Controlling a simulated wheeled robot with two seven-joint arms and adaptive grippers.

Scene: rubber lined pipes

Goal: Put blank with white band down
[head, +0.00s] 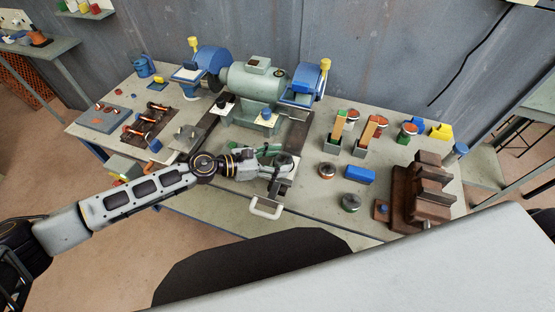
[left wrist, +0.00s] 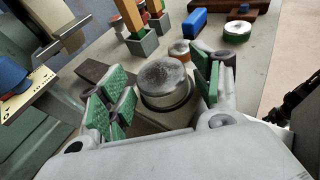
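A round metal blank (left wrist: 165,82) with a grey speckled top and a pale band around its side stands upright between the fingers of my left gripper (left wrist: 160,92) in the left wrist view. The green finger pads are spread on either side of it, with a visible gap at least on the right. The gripper mostly hides the blank there.
A bench grinder (head: 255,82) stands behind. Right of the gripper are a red-banded blank (head: 327,171), a green-banded blank (head: 350,203), a blue block (head: 360,175) and a brown stepped fixture (head: 425,192). Two upright sticks in grey holders (head: 361,146) stand behind these.

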